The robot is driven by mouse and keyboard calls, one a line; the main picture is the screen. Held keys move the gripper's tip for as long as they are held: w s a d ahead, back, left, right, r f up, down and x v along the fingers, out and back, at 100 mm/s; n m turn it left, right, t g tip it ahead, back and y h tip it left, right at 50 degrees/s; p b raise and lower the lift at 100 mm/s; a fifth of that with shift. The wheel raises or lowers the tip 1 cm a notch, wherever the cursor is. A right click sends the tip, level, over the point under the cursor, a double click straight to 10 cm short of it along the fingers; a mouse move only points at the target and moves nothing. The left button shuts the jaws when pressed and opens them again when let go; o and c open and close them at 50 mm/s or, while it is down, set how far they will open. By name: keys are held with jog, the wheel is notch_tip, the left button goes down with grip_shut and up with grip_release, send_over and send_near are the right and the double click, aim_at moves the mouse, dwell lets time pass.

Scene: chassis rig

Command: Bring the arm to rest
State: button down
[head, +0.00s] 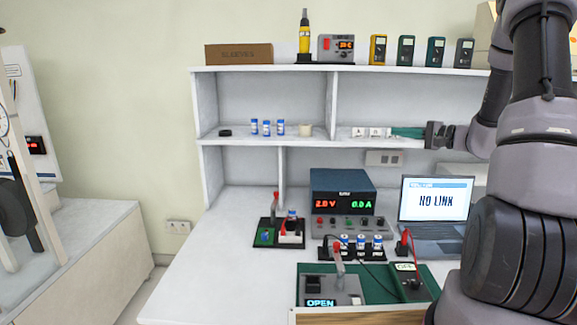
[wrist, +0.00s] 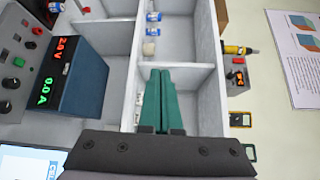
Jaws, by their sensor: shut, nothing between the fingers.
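My gripper (head: 394,132) reaches in from the right in the head view, at the height of the middle shelf. Its green fingers point left, near two small white labelled blocks, A (head: 358,132) and B (head: 376,132). In the wrist view the two green fingers (wrist: 160,72) lie together, shut with nothing between them. I cannot tell whether the fingertips touch the shelf divider or the blocks. My arm (head: 540,120) fills the right side of the head view.
The shelf unit (head: 265,136) holds blue-capped vials (head: 267,128) and a cup (head: 305,130). The left bench top (head: 200,255) is clear.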

jog(key=s+a+r+n+g+h, duration=0.1)
jog(key=s+a+r+n+g, duration=0.1)
jog(key=s+a+r+g, duration=0.4)
jog(key=s+a+r+n+g+h, duration=0.1)
jog(key=s+a+r+n+g, duration=0.15)
jog(key=s+a, duration=0.65)
jog(key=s+d+r+t+h, duration=0.2)
jog(key=s+h, duration=0.2)
jog(key=s, duration=0.4)
jog(key=s+d+r+t+h, duration=0.1)
jog(key=s+h, duration=0.3)
jog(key=s, duration=0.4)
jog(key=shift+s+d+r+n+t+h, duration=0.25)
jog(key=shift+d+r+n+t+h, duration=0.15)
jog(key=shift+d, duration=0.5)
